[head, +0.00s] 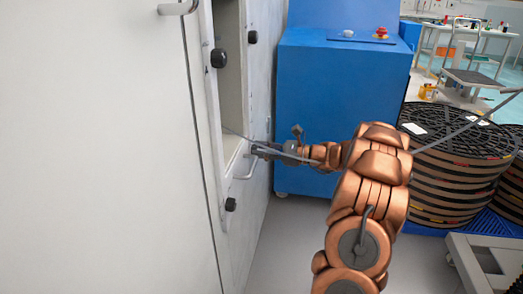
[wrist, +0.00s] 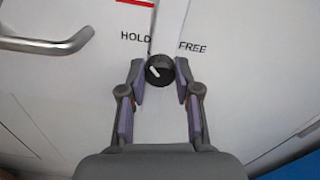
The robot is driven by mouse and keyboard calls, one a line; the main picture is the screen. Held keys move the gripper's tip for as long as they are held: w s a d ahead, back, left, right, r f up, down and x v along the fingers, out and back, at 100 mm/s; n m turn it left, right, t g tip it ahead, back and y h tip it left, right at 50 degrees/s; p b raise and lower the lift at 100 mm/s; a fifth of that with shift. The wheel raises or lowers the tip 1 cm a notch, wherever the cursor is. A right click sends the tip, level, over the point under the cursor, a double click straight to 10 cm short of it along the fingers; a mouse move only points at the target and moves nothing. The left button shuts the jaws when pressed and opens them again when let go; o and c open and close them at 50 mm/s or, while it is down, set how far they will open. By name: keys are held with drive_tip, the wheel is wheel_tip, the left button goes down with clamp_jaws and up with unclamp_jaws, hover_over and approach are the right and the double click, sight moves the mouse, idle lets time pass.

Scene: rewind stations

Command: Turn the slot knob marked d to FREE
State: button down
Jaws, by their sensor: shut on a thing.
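A black round slot knob (wrist: 159,71) with a white pointer mark is on the white panel in the wrist view. The mark slants up and left, toward the word HOLD (wrist: 136,37); the word FREE (wrist: 191,49) is up and right of the knob. My gripper (wrist: 160,80) is shut on this knob, one finger on each side. In the head view my gripper (head: 258,150) is at the cabinet's side face, and the knob is hidden there. No letter d is readable in either view.
Other black knobs (head: 218,58) are on the white cabinet (head: 150,150) around an open slot (head: 230,70). A metal handle (wrist: 50,45) is near the gripper. A grey cable (head: 460,130) crosses by my arm. A blue machine (head: 340,100) stands behind, spools (head: 455,170) at right.

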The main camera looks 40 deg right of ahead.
drive_tip(key=shift+r+m+p, duration=0.35)
drive_tip(key=shift+m+p, duration=0.15)
drive_tip(key=shift+p, duration=1.7)
drive_tip(key=m+p, duration=0.1)
drive_tip(key=p, duration=0.5)
drive_tip(key=shift+p, duration=0.3)
drive_tip(key=m+p, duration=0.1)
drive_tip(key=p, duration=0.3)
drive_tip(key=shift+f+m, duration=0.15)
drive_tip(key=shift+m, duration=0.15)
drive_tip(key=shift+f+m+p, duration=0.1)
drive_tip(key=shift+m+p, duration=0.3)
drive_tip(key=shift+p, duration=0.45)
drive_tip(key=m+p, duration=0.2)
drive_tip(key=p, duration=0.2)
drive_tip(key=shift+m+p, duration=1)
drive_tip(key=m+p, duration=0.2)
drive_tip(key=m, duration=0.1)
drive_tip(key=shift+d+f+m, duration=0.1)
drive_tip(key=shift+m, duration=0.3)
drive_tip(key=m+p, duration=0.1)
drive_tip(key=m, duration=0.4)
drive_tip(key=shift+f+m+p, duration=0.15)
drive_tip(key=shift+m+p, duration=0.15)
drive_tip(key=shift+w, duration=0.1)
